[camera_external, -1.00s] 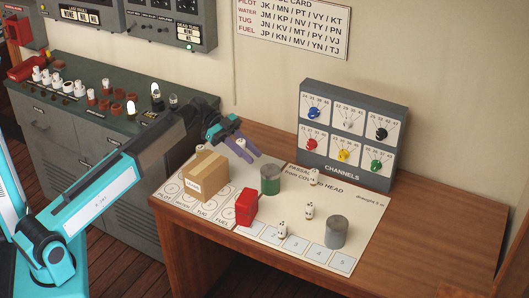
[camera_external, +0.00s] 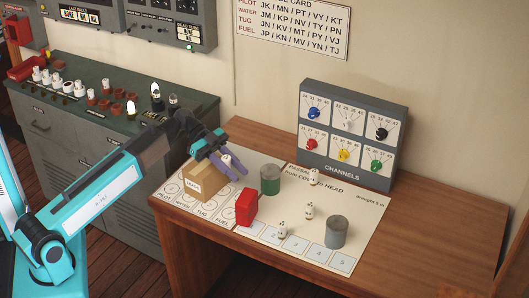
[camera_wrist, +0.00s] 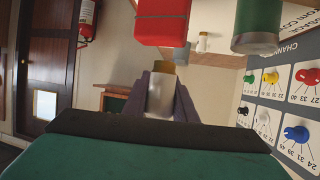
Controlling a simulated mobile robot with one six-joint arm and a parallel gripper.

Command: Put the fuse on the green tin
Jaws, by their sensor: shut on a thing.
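My gripper (camera_external: 236,168) is shut on the fuse (camera_external: 226,159), a small white piece whose gold cap shows in the wrist view (camera_wrist: 161,92). The fingers (camera_wrist: 161,95) stand on both sides of it there. My gripper is in the air beside and above the cardboard box, to the left of the green tin (camera_external: 270,180). The green tin stands on the paper chart, its grey top bare. In the wrist view the green tin (camera_wrist: 257,24) is at the upper right, apart from the fuse.
A cardboard box (camera_external: 204,182) and a red box (camera_external: 246,208) stand near the green tin. A grey tin (camera_external: 336,232) and several small white pieces (camera_external: 309,210) stand on the chart. The channels panel (camera_external: 343,170) rises behind. The desk's right side (camera_external: 430,235) is clear.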

